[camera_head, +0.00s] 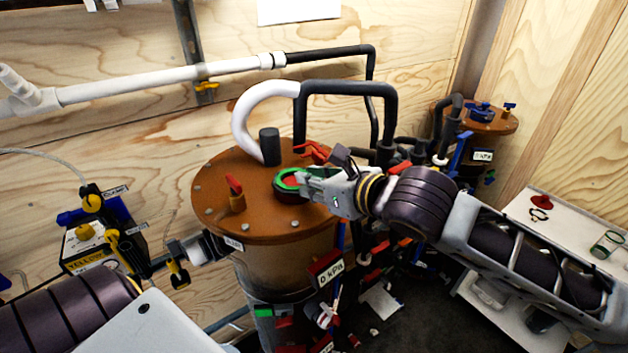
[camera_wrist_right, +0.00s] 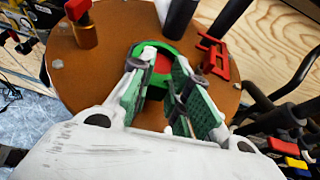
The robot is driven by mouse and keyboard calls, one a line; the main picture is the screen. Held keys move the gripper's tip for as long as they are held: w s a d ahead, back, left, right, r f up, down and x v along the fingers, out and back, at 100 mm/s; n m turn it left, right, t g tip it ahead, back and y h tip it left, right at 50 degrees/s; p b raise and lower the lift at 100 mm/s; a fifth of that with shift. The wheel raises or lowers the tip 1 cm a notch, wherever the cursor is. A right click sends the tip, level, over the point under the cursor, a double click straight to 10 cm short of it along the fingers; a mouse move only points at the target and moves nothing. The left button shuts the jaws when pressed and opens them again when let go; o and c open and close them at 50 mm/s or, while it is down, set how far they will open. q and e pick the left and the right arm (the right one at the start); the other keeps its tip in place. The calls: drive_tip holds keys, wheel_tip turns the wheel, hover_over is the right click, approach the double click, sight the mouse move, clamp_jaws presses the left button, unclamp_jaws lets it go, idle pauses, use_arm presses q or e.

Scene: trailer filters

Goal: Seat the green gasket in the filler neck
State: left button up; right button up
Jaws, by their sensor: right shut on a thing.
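The green gasket (camera_head: 283,181) is a ring held at the tips of my right gripper (camera_head: 302,184), over the filler neck (camera_head: 291,197) on the tank's brown lid. In the right wrist view the gasket (camera_wrist_right: 177,58) lies around a red centre (camera_wrist_right: 161,64), with the right gripper's fingertips (camera_wrist_right: 158,62) at its near side. I cannot tell whether the gasket touches the neck or is a little above it.
The brown lid (camera_head: 225,175) carries a red-topped brass fitting (camera_head: 236,195), a dark post (camera_head: 270,146) and a red clamp (camera_wrist_right: 213,55) close to the neck. Black and white pipes rise behind. A white bench (camera_head: 585,235) with a red part and a glass stands at right.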

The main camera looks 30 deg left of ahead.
drive_tip(key=shift+f, duration=0.2)
drive_tip(key=o, duration=0.9)
drive_tip(key=shift+v, duration=6)
